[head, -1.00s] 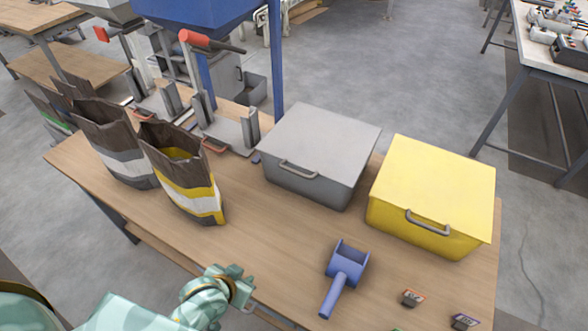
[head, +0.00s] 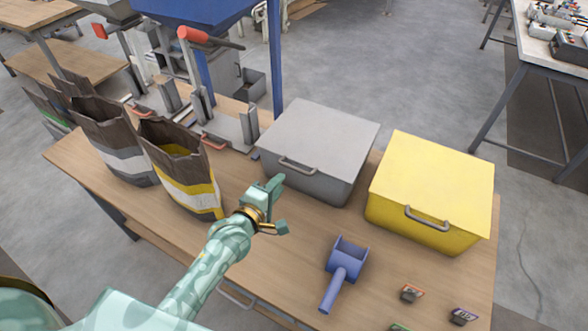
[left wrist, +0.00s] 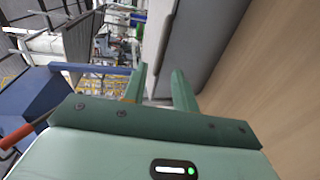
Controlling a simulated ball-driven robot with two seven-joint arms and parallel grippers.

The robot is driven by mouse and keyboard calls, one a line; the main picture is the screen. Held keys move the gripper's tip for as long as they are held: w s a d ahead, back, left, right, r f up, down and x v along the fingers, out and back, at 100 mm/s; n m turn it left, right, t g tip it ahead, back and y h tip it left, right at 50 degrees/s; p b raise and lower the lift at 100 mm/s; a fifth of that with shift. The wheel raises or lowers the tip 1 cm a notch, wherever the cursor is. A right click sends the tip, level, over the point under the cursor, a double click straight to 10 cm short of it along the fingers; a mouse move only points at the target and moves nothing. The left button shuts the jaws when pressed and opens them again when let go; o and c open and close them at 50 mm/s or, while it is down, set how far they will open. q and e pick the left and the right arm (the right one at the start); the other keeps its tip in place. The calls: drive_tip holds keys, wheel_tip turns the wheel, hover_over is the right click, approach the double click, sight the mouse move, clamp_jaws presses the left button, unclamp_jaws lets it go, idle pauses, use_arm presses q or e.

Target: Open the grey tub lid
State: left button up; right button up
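The grey tub (head: 312,180) stands on the wooden table in the head view. Its flat grey lid (head: 322,133) is on and looks closed, with a bar handle (head: 298,167) at the front edge. My left gripper (head: 280,206) is open and empty, in front of the tub and apart from the handle. In the left wrist view its two fingers (left wrist: 160,88) are spread, with the grey tub (left wrist: 200,40) beyond them. My right gripper is not in view.
A yellow tub (head: 432,190) stands right of the grey one. A blue scoop (head: 343,273) and small labelled items lie in front. Open bags, one with a yellow band (head: 182,172), stand left of my left gripper. A blue-framed machine (head: 200,12) is behind.

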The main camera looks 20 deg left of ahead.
sight(293, 169)
use_arm(q)
drive_tip(key=b+x, duration=0.2)
drive_tip(key=x, duration=0.7)
drive_tip(key=shift+w+f, duration=0.15)
drive_tip(key=shift+w, duration=0.05)
clamp_jaws()
